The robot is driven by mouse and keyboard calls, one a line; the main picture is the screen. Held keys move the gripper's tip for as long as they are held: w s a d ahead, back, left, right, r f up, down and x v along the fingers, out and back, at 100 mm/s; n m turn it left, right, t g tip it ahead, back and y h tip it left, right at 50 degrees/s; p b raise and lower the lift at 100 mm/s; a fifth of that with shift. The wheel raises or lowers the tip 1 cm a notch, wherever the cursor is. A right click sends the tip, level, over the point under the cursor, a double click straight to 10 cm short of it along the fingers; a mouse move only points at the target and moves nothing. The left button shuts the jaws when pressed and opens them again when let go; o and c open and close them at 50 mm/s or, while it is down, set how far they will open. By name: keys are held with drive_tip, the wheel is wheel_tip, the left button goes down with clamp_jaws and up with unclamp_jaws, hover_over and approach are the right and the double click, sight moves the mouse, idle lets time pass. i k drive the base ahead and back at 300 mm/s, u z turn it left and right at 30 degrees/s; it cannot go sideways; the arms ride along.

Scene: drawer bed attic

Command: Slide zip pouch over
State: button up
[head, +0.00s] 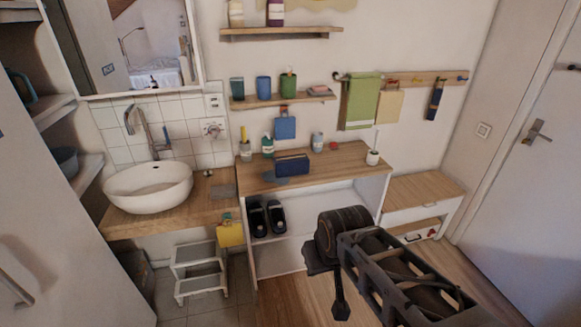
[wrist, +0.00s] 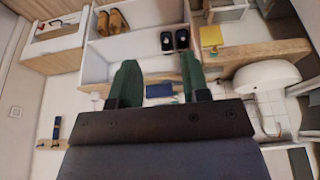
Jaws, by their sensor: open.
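The zip pouch (head: 292,165) is dark blue and sits on the wooden top of the low cabinet, towards its left half. It also shows in the wrist view (wrist: 159,90), upside down, in the gap between my fingers but farther off. My gripper (wrist: 159,66) is open, with its two green fingers spread and nothing held between them. I see no contact between the fingers and the pouch. In the head view my dark arm is at the lower right, and I cannot make out the fingers there.
The wooden top (head: 340,156) also holds a pump bottle (head: 267,147), a grey can (head: 317,142), a brush cup (head: 245,150) and a white pot (head: 373,157). A white basin (head: 150,187) stands left. Dark slippers (head: 267,218) are below.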

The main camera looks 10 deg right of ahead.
sight(295, 165)
drive_tip(key=u, duration=0.55)
drive_tip(key=i, duration=1.8)
drive_tip(key=u, duration=0.65)
